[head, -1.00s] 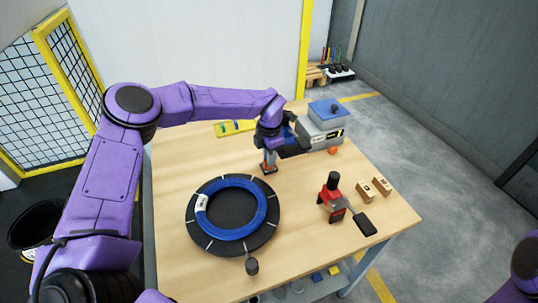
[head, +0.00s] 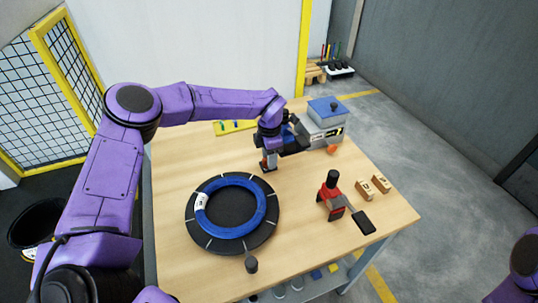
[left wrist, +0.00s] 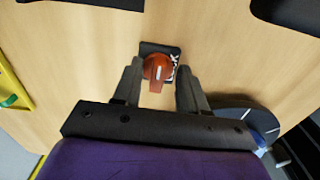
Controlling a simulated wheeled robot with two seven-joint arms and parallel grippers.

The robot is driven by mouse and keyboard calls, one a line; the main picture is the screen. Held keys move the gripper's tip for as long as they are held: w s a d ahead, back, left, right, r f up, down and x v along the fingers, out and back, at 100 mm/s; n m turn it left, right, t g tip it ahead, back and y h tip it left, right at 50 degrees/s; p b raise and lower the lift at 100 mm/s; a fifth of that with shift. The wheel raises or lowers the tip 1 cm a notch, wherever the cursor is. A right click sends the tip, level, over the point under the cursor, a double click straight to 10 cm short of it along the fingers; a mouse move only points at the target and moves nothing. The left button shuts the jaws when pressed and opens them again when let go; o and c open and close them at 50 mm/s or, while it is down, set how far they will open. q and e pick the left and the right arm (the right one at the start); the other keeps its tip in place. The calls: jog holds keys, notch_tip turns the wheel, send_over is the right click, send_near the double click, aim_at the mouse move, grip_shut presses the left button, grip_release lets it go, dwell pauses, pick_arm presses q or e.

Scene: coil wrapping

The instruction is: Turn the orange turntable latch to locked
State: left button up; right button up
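The orange latch (left wrist: 157,67) is a round knob with a pale pointer bar, on a small black plate with white markings, in the left wrist view. Its pointer lies towards my gripper's palm in that view. My left gripper (left wrist: 160,85) is open, with one finger on each side of the knob; whether either finger touches it I cannot tell. In the head view my left gripper (head: 268,161) points down at the latch and largely hides it. The black turntable (head: 205,238) stands in front of it, carrying a blue coil (head: 262,213) with a white label.
A grey machine with a blue top (head: 327,111) stands behind the gripper at the right. A red tool with a black handle (head: 333,194) and two small wooden blocks (head: 372,187) are on the table's right side. A yellow strip (head: 235,127) lies at the back.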

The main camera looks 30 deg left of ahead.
pick_arm(q)
jog(key=shift+w, duration=0.1)
notch_tip(320, 180, up, 11)
jog(key=b, duration=0.2)
jog(key=shift+f, duration=0.2)
dwell(0.3)
